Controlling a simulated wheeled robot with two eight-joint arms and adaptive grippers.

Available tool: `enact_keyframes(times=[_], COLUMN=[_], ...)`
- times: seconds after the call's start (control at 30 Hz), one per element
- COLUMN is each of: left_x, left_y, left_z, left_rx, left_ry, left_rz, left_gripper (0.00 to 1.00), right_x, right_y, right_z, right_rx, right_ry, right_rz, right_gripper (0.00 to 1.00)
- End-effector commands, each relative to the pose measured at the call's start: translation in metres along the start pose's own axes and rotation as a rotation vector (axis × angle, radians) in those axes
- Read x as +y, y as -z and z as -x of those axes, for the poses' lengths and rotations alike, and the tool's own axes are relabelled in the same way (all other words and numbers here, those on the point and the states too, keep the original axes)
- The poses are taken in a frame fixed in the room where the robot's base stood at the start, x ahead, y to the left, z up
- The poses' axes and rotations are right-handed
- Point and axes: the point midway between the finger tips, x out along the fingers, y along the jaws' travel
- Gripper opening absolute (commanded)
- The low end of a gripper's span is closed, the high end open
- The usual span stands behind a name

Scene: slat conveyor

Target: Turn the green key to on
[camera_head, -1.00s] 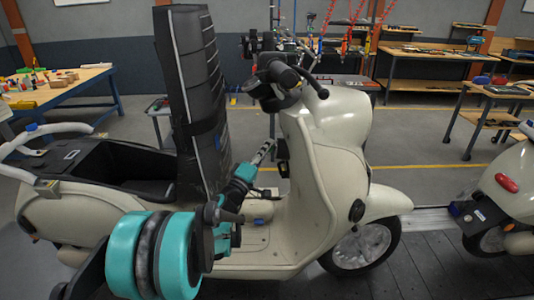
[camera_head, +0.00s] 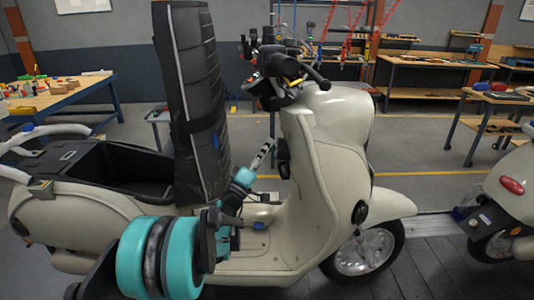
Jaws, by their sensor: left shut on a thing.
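A cream scooter (camera_head: 320,165) stands side-on on the conveyor, its seat (camera_head: 190,95) tipped upright. My left arm comes in from the lower left, and its gripper (camera_head: 268,147) reaches up to the small black housing (camera_head: 283,150) on the back of the front shield. The fingers are shut, with their tips at or right beside that housing. The green key is too small and too covered by the fingertips to make out, and its turn position cannot be read. My right gripper is not in view.
The handlebar (camera_head: 290,70) hangs above my left gripper, and the upright seat is close on its left. The dark slat conveyor (camera_head: 430,262) runs below. A second scooter (camera_head: 510,185) stands at the right. Workbenches (camera_head: 425,62) stand at the back.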

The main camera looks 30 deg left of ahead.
Motion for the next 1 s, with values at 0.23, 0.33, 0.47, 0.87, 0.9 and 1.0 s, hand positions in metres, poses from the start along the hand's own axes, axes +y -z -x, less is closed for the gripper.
enact_keyframes(times=[0.23,0.33,0.47,0.87,0.9,1.0], left_x=[-0.001,0.0,0.0,0.0,-0.001,-0.001], left_y=[0.0,0.0,0.0,0.0,0.0,0.0], left_z=[0.0,0.0,0.0,0.002,0.004,0.017], left_rx=[0.0,0.0,0.0,0.0,0.001,0.001], left_ry=[-0.054,-0.055,-0.054,-0.054,-0.054,-0.054], left_rz=[-0.031,-0.031,-0.031,-0.03,-0.03,-0.03], left_gripper=[0.0,0.0,0.15,0.31,0.31,0.31], right_x=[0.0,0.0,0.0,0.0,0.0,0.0], right_y=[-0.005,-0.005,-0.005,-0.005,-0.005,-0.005], right_z=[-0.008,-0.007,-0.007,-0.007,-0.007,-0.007], right_rx=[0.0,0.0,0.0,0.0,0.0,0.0], right_ry=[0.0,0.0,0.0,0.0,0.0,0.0], right_rz=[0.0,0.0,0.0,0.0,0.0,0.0], right_gripper=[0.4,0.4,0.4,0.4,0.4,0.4])
